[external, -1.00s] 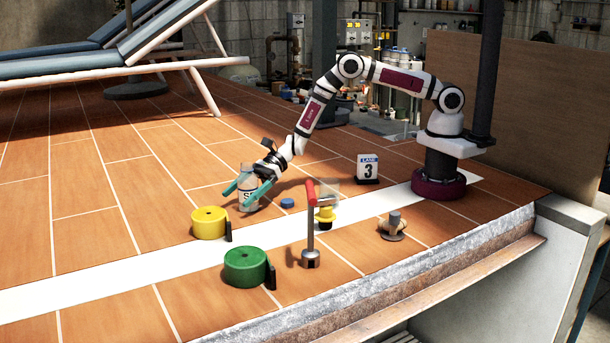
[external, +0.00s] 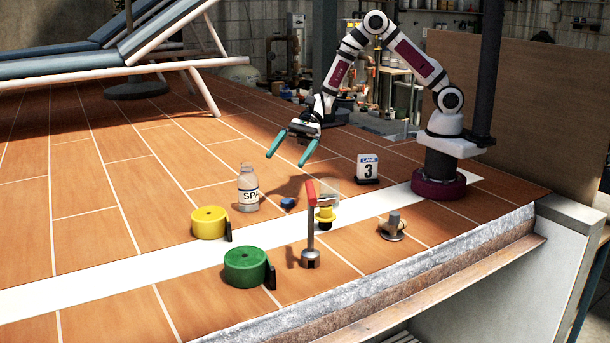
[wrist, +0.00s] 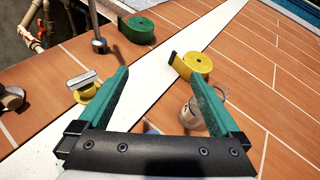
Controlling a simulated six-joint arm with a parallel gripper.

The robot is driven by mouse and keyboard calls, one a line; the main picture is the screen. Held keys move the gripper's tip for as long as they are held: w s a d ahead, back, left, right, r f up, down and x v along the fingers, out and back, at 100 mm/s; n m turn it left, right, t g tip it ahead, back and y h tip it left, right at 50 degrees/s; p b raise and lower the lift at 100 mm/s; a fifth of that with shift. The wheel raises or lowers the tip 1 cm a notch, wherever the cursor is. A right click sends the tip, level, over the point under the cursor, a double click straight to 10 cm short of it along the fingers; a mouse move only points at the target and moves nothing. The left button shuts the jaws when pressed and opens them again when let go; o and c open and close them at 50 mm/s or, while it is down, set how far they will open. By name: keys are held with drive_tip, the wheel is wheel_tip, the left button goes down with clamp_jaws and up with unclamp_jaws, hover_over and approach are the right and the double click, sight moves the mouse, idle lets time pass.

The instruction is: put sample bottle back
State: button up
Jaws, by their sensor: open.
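The sample bottle (external: 248,189), clear with a white label reading "SP", stands upright on the tiled deck behind the yellow roll. In the wrist view the bottle (wrist: 190,118) is partly hidden behind the right finger. My gripper (external: 289,158) is open and empty, raised above the deck to the right of the bottle and apart from it. Its two teal fingers (wrist: 163,80) are spread wide in the wrist view. A small blue cap (external: 288,203) lies on the deck just right of the bottle; only a sliver of blue shows in the wrist view.
A yellow roll (external: 209,223) and a green roll (external: 246,267) sit in front. A red-handled upright tool (external: 310,230) stands beside a yellow-based item (external: 325,216). A lane 3 sign (external: 368,168) and a metal fitting (external: 394,226) are near my base.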

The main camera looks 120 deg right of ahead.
drive_tip(key=s+a+r+n+g+y, duration=0.1)
drive_tip(key=s+a+r+n+g, duration=0.35)
drive_tip(key=s+a+n, duration=0.35)
drive_tip(key=s+a+r+n+g+y, duration=0.2)
drive_tip(key=s+a+r+n+g, duration=0.3)
drive_tip(key=a, duration=0.5)
drive_tip(key=s+d+f+n+g+h, duration=0.1)
drive_tip(key=s+n+h, duration=0.7)
drive_tip(key=s, duration=1.2)
drive_tip(key=shift+s+d+n+g, duration=0.15)
drive_tip(key=shift+d+n+g, duration=0.4)
drive_tip(key=shift+d+n, duration=0.25)
